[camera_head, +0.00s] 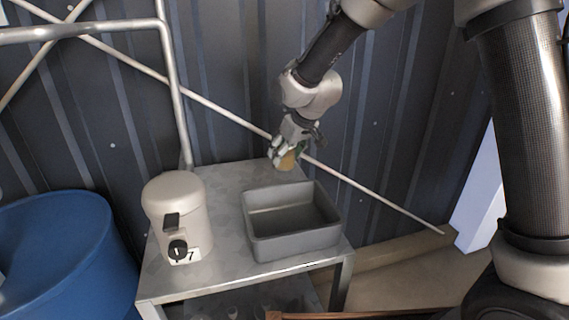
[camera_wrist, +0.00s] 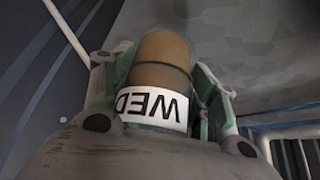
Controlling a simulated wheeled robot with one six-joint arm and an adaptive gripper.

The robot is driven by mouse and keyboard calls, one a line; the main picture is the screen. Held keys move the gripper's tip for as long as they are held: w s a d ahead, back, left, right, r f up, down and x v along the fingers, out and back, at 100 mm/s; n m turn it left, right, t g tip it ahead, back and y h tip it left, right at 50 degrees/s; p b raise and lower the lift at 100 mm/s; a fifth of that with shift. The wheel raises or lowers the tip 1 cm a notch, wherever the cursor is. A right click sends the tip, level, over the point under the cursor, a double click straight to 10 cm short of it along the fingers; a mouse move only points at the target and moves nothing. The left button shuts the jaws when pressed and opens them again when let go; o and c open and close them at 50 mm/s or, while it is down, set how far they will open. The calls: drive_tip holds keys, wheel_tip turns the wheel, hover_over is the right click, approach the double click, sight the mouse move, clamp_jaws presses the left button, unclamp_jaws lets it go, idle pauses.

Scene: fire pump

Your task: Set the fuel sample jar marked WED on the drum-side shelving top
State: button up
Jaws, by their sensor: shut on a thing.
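My gripper (camera_head: 285,157) is shut on an amber-brown jar (camera_head: 289,161) above the back edge of the metal shelving top (camera_head: 222,178). In the wrist view the jar (camera_wrist: 165,62) sits between the green-padded fingers (camera_wrist: 163,85), and its white label reads WED, upside down in that picture. The shelving (camera_head: 180,280) stands beside a blue drum (camera_head: 65,262). In the head view the jar is small, and I cannot tell whether its base touches the top.
A grey open bin (camera_head: 292,222) stands on the front right of the top. A beige canister (camera_head: 178,215) marked 7 stands at the left. Pipes and a diagonal rod (camera_head: 375,203) run along the dark corrugated wall behind. Bare metal shows between canister and bin.

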sight(286, 161)
drive_tip(key=shift+f, duration=1.5)
drive_tip(key=o, duration=1.4)
drive_tip(key=shift+c, duration=0.2)
drive_tip(key=v, duration=1.2)
